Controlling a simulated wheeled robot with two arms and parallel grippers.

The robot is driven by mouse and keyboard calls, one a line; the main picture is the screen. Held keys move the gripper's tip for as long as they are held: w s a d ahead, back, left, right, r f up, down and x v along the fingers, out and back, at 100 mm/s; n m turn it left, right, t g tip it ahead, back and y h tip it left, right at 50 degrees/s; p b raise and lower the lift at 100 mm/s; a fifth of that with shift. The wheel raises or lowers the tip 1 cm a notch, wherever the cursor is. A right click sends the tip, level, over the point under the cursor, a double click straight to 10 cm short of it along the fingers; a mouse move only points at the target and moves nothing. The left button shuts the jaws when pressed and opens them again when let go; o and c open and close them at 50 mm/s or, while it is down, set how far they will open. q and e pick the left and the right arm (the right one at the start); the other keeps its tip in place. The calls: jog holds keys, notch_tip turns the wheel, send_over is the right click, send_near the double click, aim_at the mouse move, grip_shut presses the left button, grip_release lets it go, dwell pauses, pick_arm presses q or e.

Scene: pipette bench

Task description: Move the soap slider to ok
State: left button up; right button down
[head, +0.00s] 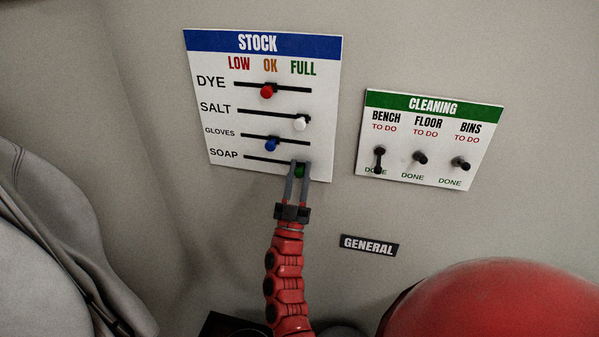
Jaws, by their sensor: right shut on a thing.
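The STOCK board (230,172) hangs on the wall with LOW, OK and FULL columns. Its bottom row is SOAP, with a dark horizontal track (265,158). The green soap knob (299,172) is near the right end of that track, on the FULL side. My right gripper (299,170) reaches up from below, its two grey fingers shut on the green knob, one on each side. The fingers hide part of the knob and the right end of the track. My left gripper is not in view.
Above are the red dye knob (266,92) near OK, white salt knob (301,124) near FULL and blue gloves knob (271,145) near OK. A CLEANING board (400,170) with three black switches hangs at right. A GENERAL sign (369,245) is below.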

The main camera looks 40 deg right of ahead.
jog(key=shift+w+a, duration=0.1)
dwell(0.3)
jog(key=w+a+b, duration=0.1)
jog(key=w+a, duration=0.1)
jog(key=w+a+b, duration=0.1)
jog(key=w+a, duration=0.1)
jog(key=shift+w, duration=0.3)
jog(key=shift+w+a, duration=0.25)
jog(key=shift+w, duration=0.1)
jog(key=c, duration=0.6)
grip_release()
jog(key=shift+c, duration=0.2)
jog(key=shift+s, duration=0.1)
